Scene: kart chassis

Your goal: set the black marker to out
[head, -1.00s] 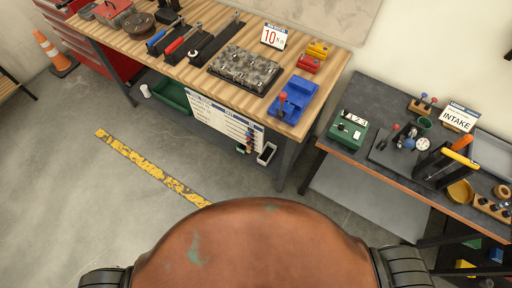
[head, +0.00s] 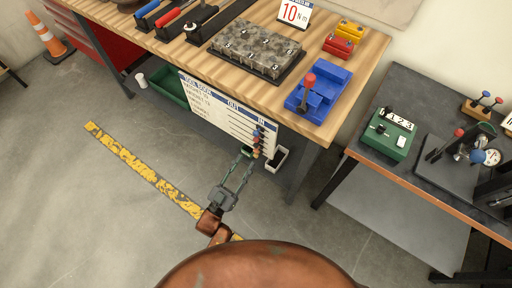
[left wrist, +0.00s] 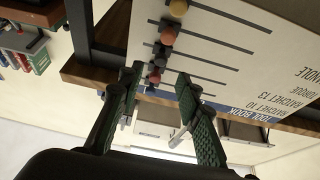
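The white tool book board (head: 215,107) hangs at the wooden bench's front edge, with OUT and IN columns. Its small coloured markers sit in a column at the IN side. A dark marker (left wrist: 160,56), seemingly the black one, lies between two reddish markers in the left wrist view, where the board (left wrist: 225,50) appears upside down. My left gripper (head: 246,163) is in front of the board's lower right, its fingers apart. In the left wrist view the open fingertips (left wrist: 160,76) frame the lower markers with nothing visibly gripped. My right gripper is not in view.
Blue fixture (head: 318,92) and grey block (head: 256,51) stand on the bench above. A green bin (head: 165,92) sits underneath, and a small white-rimmed container (head: 277,158) shows beside the board's lower right. A dark table (head: 405,87) stands to the right.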

